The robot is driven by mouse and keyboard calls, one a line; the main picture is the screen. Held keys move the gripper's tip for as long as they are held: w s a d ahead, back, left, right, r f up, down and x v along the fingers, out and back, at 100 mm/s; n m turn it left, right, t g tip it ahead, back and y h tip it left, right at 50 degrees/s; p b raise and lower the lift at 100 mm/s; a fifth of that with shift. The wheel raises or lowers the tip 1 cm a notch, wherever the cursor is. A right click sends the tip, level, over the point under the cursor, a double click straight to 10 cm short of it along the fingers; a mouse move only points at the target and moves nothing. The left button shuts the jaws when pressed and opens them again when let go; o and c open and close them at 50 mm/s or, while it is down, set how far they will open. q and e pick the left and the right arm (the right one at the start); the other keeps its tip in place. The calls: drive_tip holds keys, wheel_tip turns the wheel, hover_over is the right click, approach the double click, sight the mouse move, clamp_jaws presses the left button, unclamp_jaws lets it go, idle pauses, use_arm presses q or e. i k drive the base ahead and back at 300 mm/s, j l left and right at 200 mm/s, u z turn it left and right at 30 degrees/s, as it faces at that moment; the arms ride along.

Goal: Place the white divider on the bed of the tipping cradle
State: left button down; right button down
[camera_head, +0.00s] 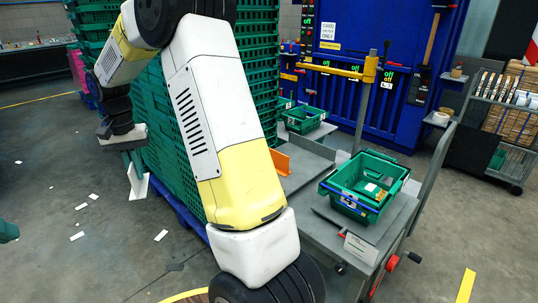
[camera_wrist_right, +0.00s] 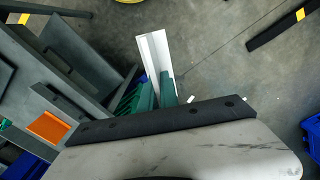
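The white divider (camera_head: 138,187) hangs at the left of the head view, in front of the green crate stack. My right gripper (camera_head: 134,163) holds it between green fingers, above the floor. In the right wrist view the divider (camera_wrist_right: 153,48) sticks out past the fingers (camera_wrist_right: 157,92), which are shut on it. What I take for the tipping cradle's grey bed (camera_head: 306,163) is at the centre, with an orange piece (camera_head: 281,161) at its left edge; the divider is well left of it. A green tip (camera_head: 8,232), probably my left gripper, shows at the left edge; the rest is out of frame.
A green crate (camera_head: 345,204) with small packages stands on the grey trolley (camera_head: 325,232), right of the bed. Another green crate (camera_head: 305,114) is behind. The tall stack of green crates (camera_head: 172,142) stands between divider and bed. White scraps (camera_head: 81,206) litter the floor.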

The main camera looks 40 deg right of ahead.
sight(300, 156)
drive_tip(key=i+l+z, duration=0.15)
drive_tip(key=i+z, duration=0.2)
drive_tip(key=i+l+z, duration=0.15)
drive_tip(key=z, duration=0.2)
drive_tip(key=i+z, duration=0.4)
drive_tip(key=i, duration=0.2)
